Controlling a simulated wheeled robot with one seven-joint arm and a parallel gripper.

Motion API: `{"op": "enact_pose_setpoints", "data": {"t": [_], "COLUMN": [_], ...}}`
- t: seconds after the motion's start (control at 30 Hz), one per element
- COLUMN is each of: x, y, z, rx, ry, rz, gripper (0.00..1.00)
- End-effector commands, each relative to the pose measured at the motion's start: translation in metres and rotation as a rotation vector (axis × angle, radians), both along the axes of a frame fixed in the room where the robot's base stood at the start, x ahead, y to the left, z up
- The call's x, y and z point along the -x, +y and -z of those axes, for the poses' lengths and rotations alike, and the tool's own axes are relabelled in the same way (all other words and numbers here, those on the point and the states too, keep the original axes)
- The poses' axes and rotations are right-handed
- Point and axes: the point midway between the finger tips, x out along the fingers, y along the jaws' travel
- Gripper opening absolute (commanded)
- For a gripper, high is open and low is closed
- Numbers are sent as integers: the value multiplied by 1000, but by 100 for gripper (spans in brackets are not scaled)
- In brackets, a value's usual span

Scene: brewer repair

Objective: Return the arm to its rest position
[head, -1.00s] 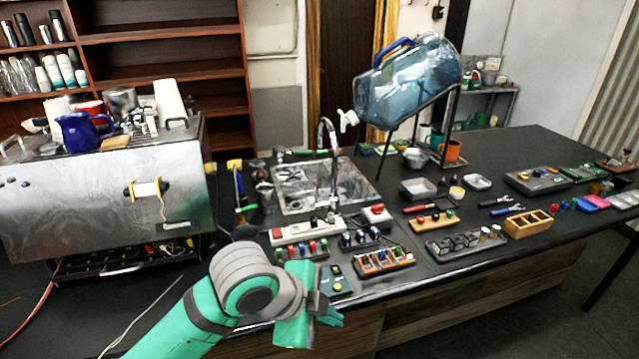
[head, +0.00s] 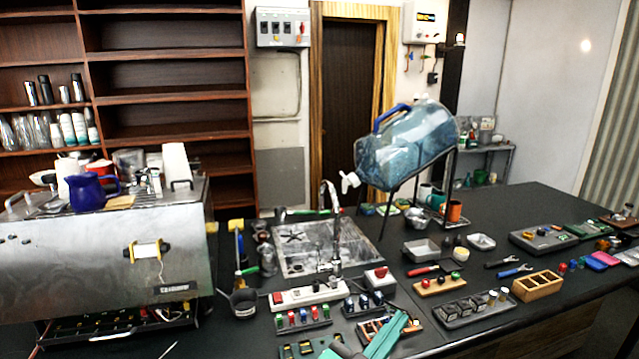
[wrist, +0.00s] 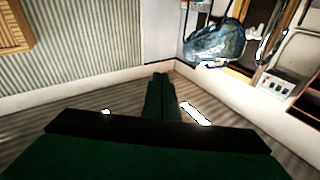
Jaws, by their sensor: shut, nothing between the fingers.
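My gripper (wrist: 161,84) shows in the wrist view as two dark green fingers side by side, shut, with nothing between them. They point out over bare floor toward a pale wall, clear of any object. In the head view, only a teal part of my arm (head: 383,336) shows at the bottom edge, in front of the small parts trays. I cannot tell the gripper itself apart there.
The dark counter (head: 400,232) holds a steel brewer (head: 85,245) at left, a sink (head: 300,248), a blue water jug (head: 405,147) on a stand, and several trays. A wooden box (head: 538,286) sits near its front edge.

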Motion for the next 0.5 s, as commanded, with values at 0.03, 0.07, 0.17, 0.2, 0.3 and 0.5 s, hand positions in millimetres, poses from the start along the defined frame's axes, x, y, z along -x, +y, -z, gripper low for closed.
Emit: {"op": "enact_pose_setpoints", "data": {"t": [0.03,0.07,0.17,0.2,0.3,0.5], "x": [1,1,3,4,10,31], "y": [1,3,11,14,22,39], "z": [8,11,27,35,56,107], "rx": [51,79,165,197,266,368], "ry": [18,26,57,72,108,187], "rz": [-26,-45,-109,-135,-202,-336], "gripper": [0,0,0,0,0,0]}}
